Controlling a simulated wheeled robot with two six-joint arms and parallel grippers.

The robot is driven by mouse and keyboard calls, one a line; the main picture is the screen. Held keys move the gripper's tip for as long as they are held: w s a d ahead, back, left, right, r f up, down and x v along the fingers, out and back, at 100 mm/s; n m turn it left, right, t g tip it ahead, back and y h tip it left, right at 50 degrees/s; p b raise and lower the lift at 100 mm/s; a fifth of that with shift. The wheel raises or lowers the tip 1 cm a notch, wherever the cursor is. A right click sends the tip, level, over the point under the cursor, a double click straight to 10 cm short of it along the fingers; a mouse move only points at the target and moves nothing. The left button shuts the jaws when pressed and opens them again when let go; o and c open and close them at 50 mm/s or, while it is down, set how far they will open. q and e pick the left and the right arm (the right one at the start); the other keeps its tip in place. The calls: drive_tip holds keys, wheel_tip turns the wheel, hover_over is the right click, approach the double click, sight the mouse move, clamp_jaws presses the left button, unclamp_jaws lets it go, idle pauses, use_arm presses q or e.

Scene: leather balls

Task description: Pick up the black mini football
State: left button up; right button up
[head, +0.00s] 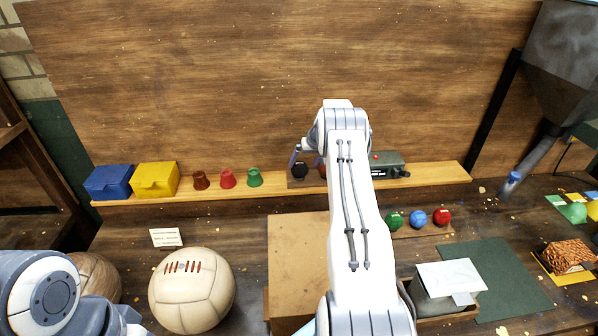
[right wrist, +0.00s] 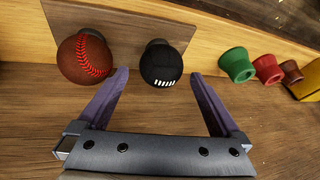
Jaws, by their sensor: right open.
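The black mini football (right wrist: 161,66) is a small dark ball with a row of white laces, in the middle of the right wrist view. In the head view the black ball (head: 299,171) shows on the shelf, left of my right arm. My right gripper (right wrist: 158,76) is open and empty. Its two fingers point toward the ball, with a tip on either side of it in the picture, and neither visibly touches it. In the head view the right gripper is mostly hidden behind its own arm. My left gripper is out of view; only part of my left arm shows at the lower left.
A dark red ball with red stitching (right wrist: 84,58) sits close left of the black one, near the left fingertip. Green (right wrist: 236,64), red and brown cups stand to the right. A wooden back panel (head: 250,80) rises behind the shelf. A large cream ball (head: 192,295) lies on the table.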

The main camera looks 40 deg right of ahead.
sight(302, 166)
drive_tip(key=b+x, duration=0.1)
drive_tip(key=x, duration=0.4)
drive_tip(key=shift+s+a+b, duration=0.1)
drive_tip(key=shift+b, duration=0.2)
drive_tip(key=shift+r, duration=0.1)
drive_tip(key=c, duration=1.3)
